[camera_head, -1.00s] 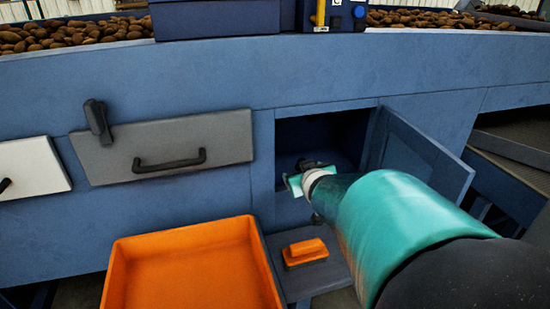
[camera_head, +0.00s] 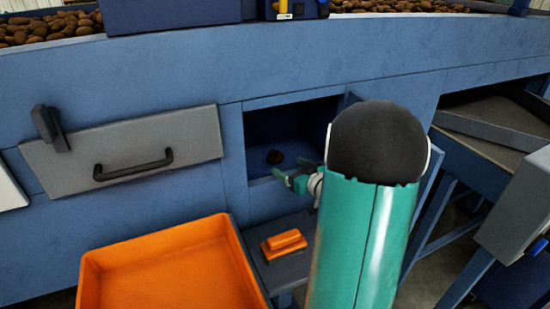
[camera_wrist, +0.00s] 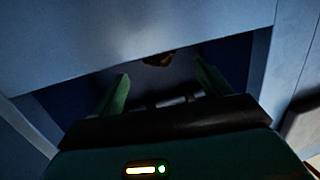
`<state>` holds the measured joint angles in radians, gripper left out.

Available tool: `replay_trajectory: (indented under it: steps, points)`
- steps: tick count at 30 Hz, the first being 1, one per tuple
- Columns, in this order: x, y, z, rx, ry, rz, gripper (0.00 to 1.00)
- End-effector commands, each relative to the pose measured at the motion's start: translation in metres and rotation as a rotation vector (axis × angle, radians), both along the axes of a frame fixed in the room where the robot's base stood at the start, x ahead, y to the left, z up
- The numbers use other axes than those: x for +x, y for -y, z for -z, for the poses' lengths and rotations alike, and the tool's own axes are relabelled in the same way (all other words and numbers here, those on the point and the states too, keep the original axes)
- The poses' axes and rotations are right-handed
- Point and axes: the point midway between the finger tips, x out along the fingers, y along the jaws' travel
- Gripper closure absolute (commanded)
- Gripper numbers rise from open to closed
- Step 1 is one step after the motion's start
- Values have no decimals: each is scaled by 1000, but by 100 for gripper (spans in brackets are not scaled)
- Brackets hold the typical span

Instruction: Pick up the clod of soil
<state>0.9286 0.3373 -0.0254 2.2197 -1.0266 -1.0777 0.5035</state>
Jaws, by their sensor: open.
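The clod of soil (camera_head: 275,157) is a small dark brown lump on the floor of an open blue compartment (camera_head: 262,180) in the machine's side. In the wrist view the clod (camera_wrist: 158,60) shows ahead, its top cut off by the compartment's upper edge. My gripper (camera_head: 285,178) is at the compartment's mouth, right of and nearer than the clod. Its green fingers (camera_wrist: 160,88) are apart with nothing between them. The clod lies beyond the fingertips, roughly in line with the gap. My arm hides the compartment's right part in the head view.
The compartment's door (camera_head: 428,185) stands open at the right, partly behind my arm. An orange tray (camera_head: 235,262) and a small step with an orange brush-like block (camera_head: 284,242) lie below. A grey drawer front (camera_head: 195,142) with a black handle is at the left.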

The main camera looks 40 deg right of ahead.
Motion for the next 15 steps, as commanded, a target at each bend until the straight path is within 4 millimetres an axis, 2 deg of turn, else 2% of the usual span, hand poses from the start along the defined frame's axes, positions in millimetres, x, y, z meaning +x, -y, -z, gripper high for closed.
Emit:
replay_trajectory:
  steps: [7,15]
  points:
    - [23,2,4,0,0,0,23]
    - [60,7,11,0,-1,0,23]
